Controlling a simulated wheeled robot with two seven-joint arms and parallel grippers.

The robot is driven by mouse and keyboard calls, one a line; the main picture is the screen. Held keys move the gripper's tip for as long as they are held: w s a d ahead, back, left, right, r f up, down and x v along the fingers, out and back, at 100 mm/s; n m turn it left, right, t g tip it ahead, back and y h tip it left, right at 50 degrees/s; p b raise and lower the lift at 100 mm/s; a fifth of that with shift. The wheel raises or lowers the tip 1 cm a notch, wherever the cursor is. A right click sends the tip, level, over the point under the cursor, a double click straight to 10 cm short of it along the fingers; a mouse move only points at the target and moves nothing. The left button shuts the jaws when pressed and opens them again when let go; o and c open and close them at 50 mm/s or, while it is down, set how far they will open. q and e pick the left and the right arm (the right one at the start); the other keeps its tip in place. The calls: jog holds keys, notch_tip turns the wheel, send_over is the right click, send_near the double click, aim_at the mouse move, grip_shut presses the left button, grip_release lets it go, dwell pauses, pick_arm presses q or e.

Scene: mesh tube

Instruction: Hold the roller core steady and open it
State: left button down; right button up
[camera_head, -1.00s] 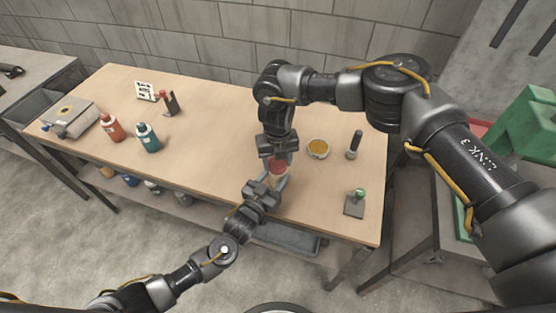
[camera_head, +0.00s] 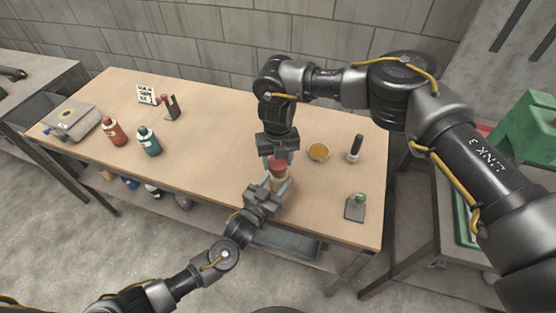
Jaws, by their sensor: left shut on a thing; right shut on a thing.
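The roller core (camera_head: 277,183) stands near the front edge of the table, with a pale body and a red cap (camera_head: 278,166) on top. My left gripper (camera_head: 277,188) comes from the front left and is shut on the pale body, one finger on each side. My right gripper (camera_head: 277,160) points down from above and is shut on the red cap. The fingers hide parts of the core, and I cannot tell whether the cap is still seated on the body.
A dish of amber material (camera_head: 319,152) and a dark-handled tool (camera_head: 356,148) lie to the right. A green-knobbed block (camera_head: 355,207) is near the right edge. Red (camera_head: 115,131) and teal (camera_head: 149,141) bottles stand left. The table (camera_head: 215,140) is clear between.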

aim_at(278, 162)
jog(key=shift+r, duration=0.1)
jog(key=shift+r, duration=1.9)
pick_arm(q)
jog(key=c, duration=0.6)
grip_release()
jog(key=shift+a, duration=0.1)
pick_arm(e)
notch_tip(278, 162, down, 3)
jog(key=shift+r+b, duration=0.2)
jog(key=shift+b, duration=1.05)
jog(key=shift+f, duration=0.1)
pick_arm(q)
jog(key=v, duration=1.2)
jog(key=shift+f, duration=0.1)
